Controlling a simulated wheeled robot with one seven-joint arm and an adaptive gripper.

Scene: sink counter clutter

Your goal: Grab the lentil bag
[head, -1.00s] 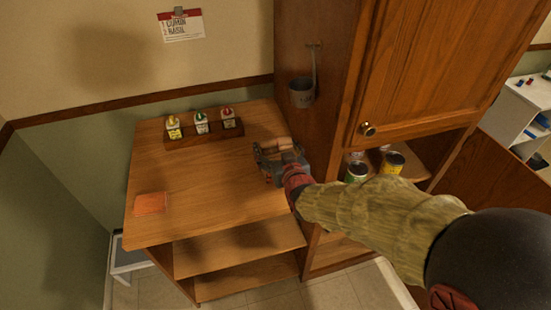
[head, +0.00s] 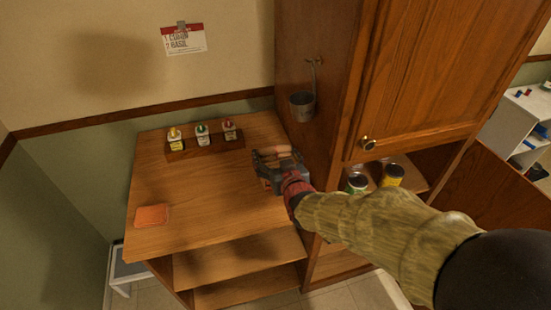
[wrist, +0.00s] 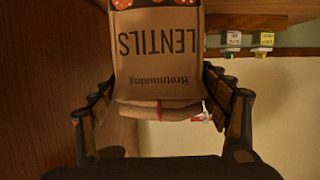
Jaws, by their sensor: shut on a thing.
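The lentil bag (wrist: 158,60) is a brown paper bag with dark "LENTILS" lettering, upside down in the wrist view. My gripper (wrist: 160,108) has a finger on each side of it and is shut on it. In the head view my gripper (head: 277,160) is over the right part of the wooden counter, beside the cabinet's side wall. Only a small tan part of the bag (head: 284,152) shows there; the gripper hides the rest. I cannot tell whether the bag touches the counter.
A wooden rack (head: 206,148) with several small bottles stands at the counter's back. An orange cloth-like square (head: 152,215) lies at the front left. The tall cabinet (head: 325,80) with a hanging metal cup (head: 302,104) closes off the right. Cans (head: 393,175) stand on its shelf. The counter's middle (head: 200,190) is clear.

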